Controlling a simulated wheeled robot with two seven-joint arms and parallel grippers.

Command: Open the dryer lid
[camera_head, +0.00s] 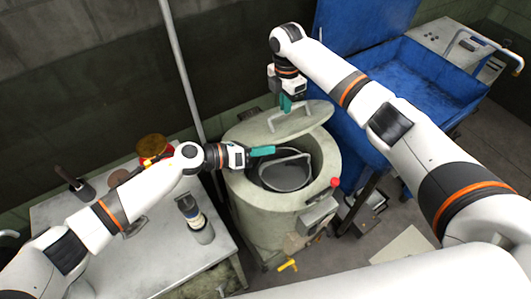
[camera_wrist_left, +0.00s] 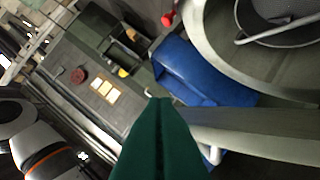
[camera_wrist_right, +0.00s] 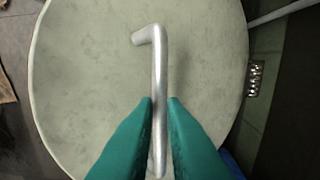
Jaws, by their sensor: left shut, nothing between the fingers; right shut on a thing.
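The dryer (camera_head: 265,205) is a grey-green drum standing in the middle of the head view. Its round lid (camera_head: 300,122) is swung partly aside toward the back, so the opening shows a dark basket with a bar handle (camera_head: 285,170). My right gripper (camera_head: 286,103) is above the lid. In the right wrist view its green fingers are shut on the silver lid handle (camera_wrist_right: 160,75). My left gripper (camera_head: 262,151) is shut and empty at the near left of the opening, beside the lid. The left wrist view shows its closed fingertips (camera_wrist_left: 160,103) and part of the basket (camera_wrist_left: 280,20).
A blue bin (camera_head: 425,75) stands at the right behind the dryer. A metal table (camera_head: 150,255) with a cup-like container (camera_head: 195,220) and a red-yellow item (camera_head: 153,148) is at the left. A red knob (camera_head: 335,182) sits on the dryer's right rim.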

